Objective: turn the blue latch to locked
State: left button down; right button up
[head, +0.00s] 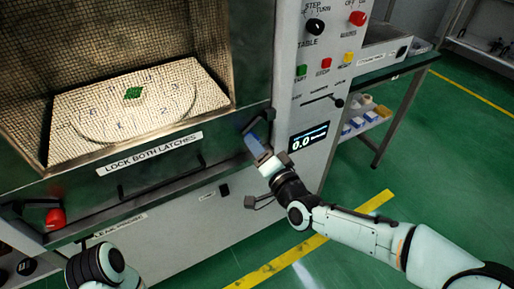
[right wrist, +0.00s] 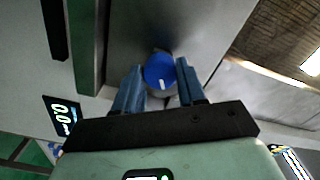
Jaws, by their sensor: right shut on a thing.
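The blue latch's round knob (right wrist: 159,72), with a short white mark, sits between the two fingers of my right gripper (right wrist: 160,88) in the right wrist view. The fingers close on it from both sides. In the head view my right gripper (head: 257,148) is at the right end of the door's lower edge, by the dark latch bracket (head: 256,121), and mostly covers the knob. Part of my left arm shows at the lower left, but its gripper is out of the picture.
A red latch knob (head: 55,218) is at the door's lower left. The door (head: 205,181) carries a label, "LOCK BOTH LATCHES" (head: 150,154). The control panel (head: 318,110) stands close to the right of my gripper. A side table (head: 385,74) is farther right, with green floor in front.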

jog(key=o, duration=1.1)
pick_arm(q)
jog(key=w+r+t+p, duration=0.2)
jog(key=w+r+p, duration=0.1)
jog(key=w+r, duration=0.2)
jog(key=shift+w+d+r, duration=0.35)
jog(key=shift+w+d, duration=0.1)
jog(key=shift+w, duration=0.4)
pick_arm(e)
jog(key=v, duration=1.3)
jog(key=shift+s+d, duration=0.1)
jog(key=shift+d, duration=0.05)
